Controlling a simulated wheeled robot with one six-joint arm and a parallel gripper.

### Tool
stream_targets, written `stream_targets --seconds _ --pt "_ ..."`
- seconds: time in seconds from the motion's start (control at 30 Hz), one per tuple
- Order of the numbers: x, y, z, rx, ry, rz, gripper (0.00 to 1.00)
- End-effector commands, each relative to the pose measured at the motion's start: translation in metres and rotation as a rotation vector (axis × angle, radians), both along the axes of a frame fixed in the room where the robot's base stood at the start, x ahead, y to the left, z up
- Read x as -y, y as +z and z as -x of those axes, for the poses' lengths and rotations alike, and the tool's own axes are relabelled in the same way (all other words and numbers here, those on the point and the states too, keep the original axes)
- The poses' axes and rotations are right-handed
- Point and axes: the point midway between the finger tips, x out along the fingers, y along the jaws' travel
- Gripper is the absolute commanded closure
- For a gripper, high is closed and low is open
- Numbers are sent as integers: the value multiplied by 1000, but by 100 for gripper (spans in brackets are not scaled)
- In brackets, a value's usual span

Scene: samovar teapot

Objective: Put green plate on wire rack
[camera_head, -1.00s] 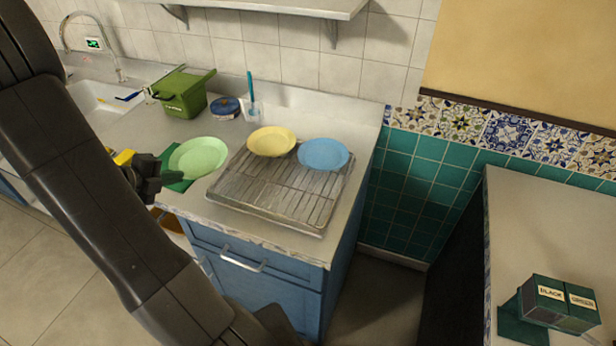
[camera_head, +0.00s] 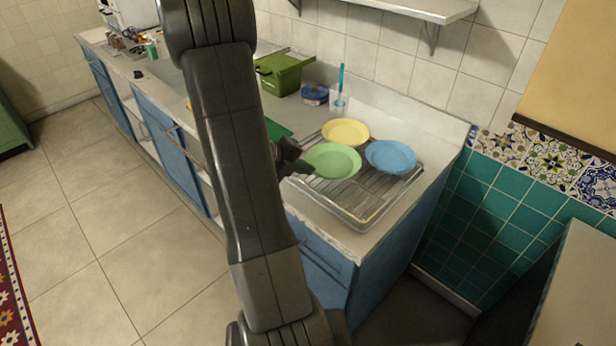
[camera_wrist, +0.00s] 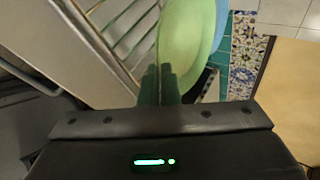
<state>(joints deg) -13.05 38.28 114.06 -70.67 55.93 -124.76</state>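The green plate (camera_head: 332,161) is over the left part of the wire rack (camera_head: 372,200), in front of the yellow plate. My gripper (camera_head: 302,168) is at the plate's left rim. In the wrist view the two dark fingers (camera_wrist: 160,84) are closed on the rim of the green plate (camera_wrist: 184,45), with the rack's bars (camera_wrist: 122,38) to the left of it. I cannot tell whether the plate touches the rack. My arm hides part of the counter left of the rack.
A yellow plate (camera_head: 345,130) and a blue plate (camera_head: 391,156) lie on the rack behind and to the right of the green one. A green box (camera_head: 283,75), a blue tin (camera_head: 315,94) and a cup with a blue brush (camera_head: 339,101) stand behind. The rack's front part is bare.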

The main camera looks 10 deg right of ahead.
Motion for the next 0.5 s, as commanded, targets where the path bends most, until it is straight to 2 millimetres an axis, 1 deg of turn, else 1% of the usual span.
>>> stream_targets --seconds 0.03,0.1,0.2,0.5 --pt "0 -9 1 -4 0 0 100" --pt "0 -19 1 -5 0 1 100" --pt "1 -29 1 -3 -1 1 100" --pt "0 -32 0 0 0 0 100"
